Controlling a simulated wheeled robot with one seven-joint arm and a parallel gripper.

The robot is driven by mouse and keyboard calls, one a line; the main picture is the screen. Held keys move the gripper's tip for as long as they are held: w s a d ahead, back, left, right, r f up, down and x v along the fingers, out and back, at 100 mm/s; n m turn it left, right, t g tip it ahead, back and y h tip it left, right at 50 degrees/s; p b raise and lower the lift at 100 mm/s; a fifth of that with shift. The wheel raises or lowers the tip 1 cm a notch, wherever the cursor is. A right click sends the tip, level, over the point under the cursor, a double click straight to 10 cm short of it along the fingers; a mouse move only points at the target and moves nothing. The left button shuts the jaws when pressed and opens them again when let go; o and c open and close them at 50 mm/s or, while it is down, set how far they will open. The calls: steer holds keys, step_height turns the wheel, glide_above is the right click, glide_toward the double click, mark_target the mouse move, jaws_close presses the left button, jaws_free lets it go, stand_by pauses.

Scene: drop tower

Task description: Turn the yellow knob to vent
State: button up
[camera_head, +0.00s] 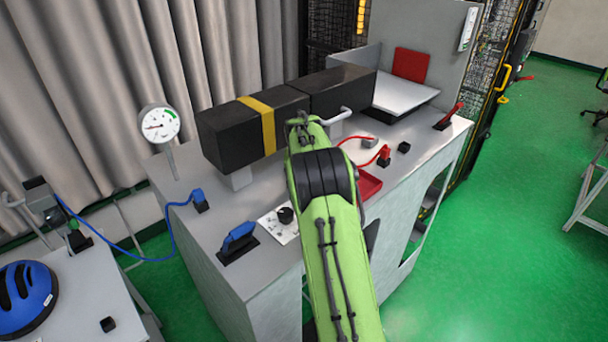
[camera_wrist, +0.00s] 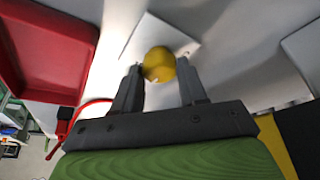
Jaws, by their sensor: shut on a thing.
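In the wrist view the yellow knob (camera_wrist: 159,62) is a round yellow piece in front of a pale panel. My gripper (camera_wrist: 159,80) has one finger on each side of it and is shut on the knob. Which way the knob points, and any markings around it, cannot be made out. In the head view my green arm reaches over the bench and hides both the knob and my fingers.
A red tray (camera_wrist: 50,45) lies close beside my gripper. Green floor at right is open.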

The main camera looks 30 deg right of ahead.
steer(key=o, duration=1)
steer(key=v, duration=1.5)
steer(key=shift+s+a+r, duration=0.1)
steer(key=shift+s+r, duration=0.15)
steer(key=shift+r, duration=0.1)
